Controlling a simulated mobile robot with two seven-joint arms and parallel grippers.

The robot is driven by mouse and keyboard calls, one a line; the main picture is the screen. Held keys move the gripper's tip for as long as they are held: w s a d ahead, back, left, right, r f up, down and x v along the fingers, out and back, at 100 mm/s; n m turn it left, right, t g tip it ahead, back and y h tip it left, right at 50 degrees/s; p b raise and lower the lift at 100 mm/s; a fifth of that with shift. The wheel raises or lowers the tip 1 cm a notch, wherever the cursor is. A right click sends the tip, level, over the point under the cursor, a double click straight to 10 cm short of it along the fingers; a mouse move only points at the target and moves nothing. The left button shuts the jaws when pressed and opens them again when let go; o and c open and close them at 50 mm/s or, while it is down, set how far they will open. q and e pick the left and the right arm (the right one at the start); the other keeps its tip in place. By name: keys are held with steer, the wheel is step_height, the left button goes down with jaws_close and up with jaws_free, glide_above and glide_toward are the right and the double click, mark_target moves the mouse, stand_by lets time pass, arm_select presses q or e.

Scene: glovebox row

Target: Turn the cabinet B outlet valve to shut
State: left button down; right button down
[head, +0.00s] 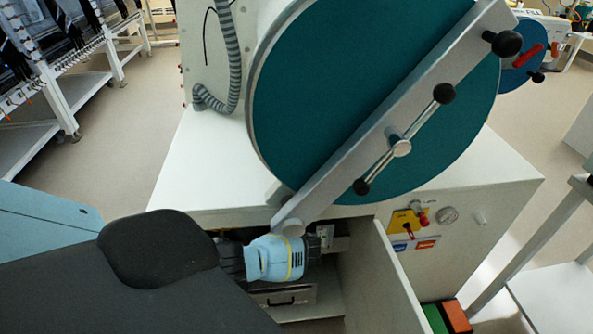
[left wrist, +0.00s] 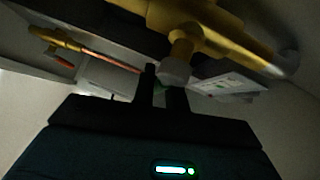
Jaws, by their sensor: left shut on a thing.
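In the left wrist view, my left gripper (left wrist: 162,92) is shut at a valve under a thick yellow pipe (left wrist: 215,28). A yellow stem with a pale grey end piece (left wrist: 175,70) comes down from the pipe to the two black fingers. A small bit of green shows between the fingers; most of what they hold is hidden. A white label plate (left wrist: 224,84) sits right of the fingers, too dark to read. In the head view, my left arm reaches into the open compartment below the big round door, and its gripper is hidden there. My right gripper is not in view.
The round teal door (head: 330,90) with its grey crossbar (head: 400,105) stands above my arm. An open white cabinet door (head: 385,280) is close on the right. A thin copper pipe (left wrist: 105,59) and a yellow fitting (left wrist: 55,38) lie left of the fingers.

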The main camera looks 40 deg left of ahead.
arm_select(q)
steer(key=shift+s+a, duration=0.1)
steer(key=shift+a, duration=0.05)
stand_by(0.4)
steer(key=c, duration=1.4)
jaws_free()
steer(key=shift+c, duration=0.2)
